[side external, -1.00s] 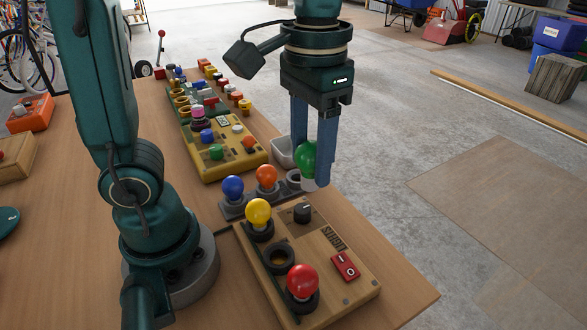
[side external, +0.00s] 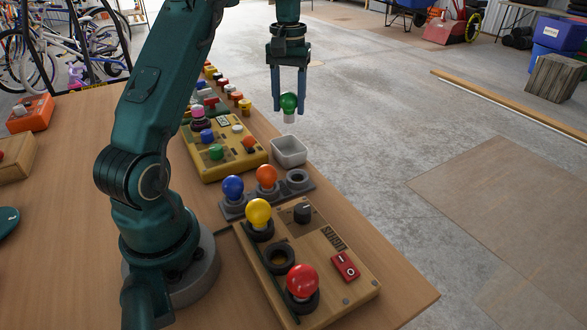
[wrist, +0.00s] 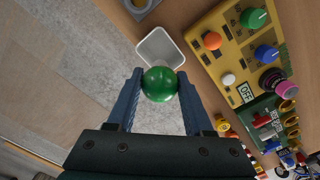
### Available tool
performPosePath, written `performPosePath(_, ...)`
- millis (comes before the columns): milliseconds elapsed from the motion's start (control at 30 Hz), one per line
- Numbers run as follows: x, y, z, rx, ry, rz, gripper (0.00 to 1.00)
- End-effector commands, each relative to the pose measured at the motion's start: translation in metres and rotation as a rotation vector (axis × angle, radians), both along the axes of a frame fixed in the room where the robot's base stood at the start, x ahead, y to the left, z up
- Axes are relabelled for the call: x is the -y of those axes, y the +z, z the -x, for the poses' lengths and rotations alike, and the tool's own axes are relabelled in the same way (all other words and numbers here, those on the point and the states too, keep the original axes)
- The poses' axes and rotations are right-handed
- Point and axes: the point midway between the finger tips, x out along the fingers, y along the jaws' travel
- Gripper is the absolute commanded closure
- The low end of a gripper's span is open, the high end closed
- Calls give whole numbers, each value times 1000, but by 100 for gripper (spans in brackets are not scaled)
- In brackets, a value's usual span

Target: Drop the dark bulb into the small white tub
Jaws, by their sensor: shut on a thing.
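My gripper (side external: 289,104) is shut on a green bulb (side external: 289,102), gripping its round glass with the pale base hanging down. It is the only bulb off the boards, and its green looks unlit. The small white tub (side external: 290,158) stands empty at the table's right edge. In the side view the bulb hangs above and a little beyond the tub, clear of it. In the wrist view the green bulb (wrist: 160,85) sits between the two blue fingers, and the tub (wrist: 143,50) shows just past it, partly overlapped by the bulb.
A grey holder (side external: 236,208) carries blue and orange bulbs and one empty socket (side external: 299,177). A wooden board (side external: 318,268) bears yellow and red bulbs and an empty socket (side external: 281,259). A yellow panel (side external: 215,172) with knobs is left of the tub. Floor lies beyond the table edge.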

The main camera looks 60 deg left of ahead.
Motion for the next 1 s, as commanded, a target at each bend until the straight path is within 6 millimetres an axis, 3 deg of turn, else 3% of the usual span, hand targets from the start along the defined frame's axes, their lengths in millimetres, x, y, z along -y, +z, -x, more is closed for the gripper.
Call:
performPosePath(700, -1, -57, 1, -1, 5, 1, 100)
performPosePath(1000, -1, -70, 1, 1, 5, -1, 100)
